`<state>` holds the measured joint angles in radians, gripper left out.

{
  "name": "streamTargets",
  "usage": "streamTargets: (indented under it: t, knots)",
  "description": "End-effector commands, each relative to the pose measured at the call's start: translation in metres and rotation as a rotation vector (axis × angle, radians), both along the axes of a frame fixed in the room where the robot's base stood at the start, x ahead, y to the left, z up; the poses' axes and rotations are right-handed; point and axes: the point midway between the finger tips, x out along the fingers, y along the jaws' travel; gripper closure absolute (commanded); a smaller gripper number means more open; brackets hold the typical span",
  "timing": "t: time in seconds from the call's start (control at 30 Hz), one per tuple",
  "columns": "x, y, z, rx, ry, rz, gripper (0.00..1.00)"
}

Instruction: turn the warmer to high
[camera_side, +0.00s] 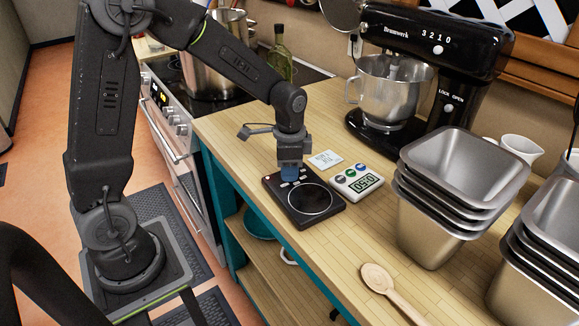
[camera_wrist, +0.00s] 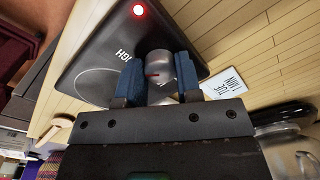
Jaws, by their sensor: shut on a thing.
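The warmer (camera_side: 328,212) is a flat black square plate with a ringed circle on top, lying on the wooden counter. It also shows in the wrist view (camera_wrist: 88,60), with a lit red light (camera_wrist: 138,10) near one corner and partly covered lettering that looks like "HIGH". A silver knob (camera_wrist: 158,62) with a small red mark stands on the warmer. My gripper (camera_side: 290,173) points down at the warmer's back-left part. In the wrist view its blue fingers are shut on the knob's two sides. The knob is hidden by the fingers in the side view.
A white card (camera_side: 325,159) and a digital timer (camera_side: 357,182) lie close to the warmer. A stand mixer (camera_side: 432,40) is behind, stacked metal pans (camera_side: 430,235) to the right, and a wooden spoon (camera_side: 378,279) in front. The stove with a pot (camera_side: 208,80) is at left.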

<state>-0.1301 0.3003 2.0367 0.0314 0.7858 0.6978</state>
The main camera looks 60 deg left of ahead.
Motion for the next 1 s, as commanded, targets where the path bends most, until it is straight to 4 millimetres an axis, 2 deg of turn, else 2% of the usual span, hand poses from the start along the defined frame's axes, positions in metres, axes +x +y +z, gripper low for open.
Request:
streamTargets:
  t: [0.3, 0.77, 0.8, 1.0]
  knots:
    - [0.0008, 0.0001, 0.001, 0.0, -0.004, -0.086, 0.92]
    - [0.0008, 0.0, 0.001, 0.0, -0.004, -0.095, 0.92]
    - [0.0008, 0.0, 0.001, 0.0, -0.004, -0.095, 0.64]
    - [0.0005, 0.0, 0.0005, 0.0, -0.002, -0.095, 0.45]
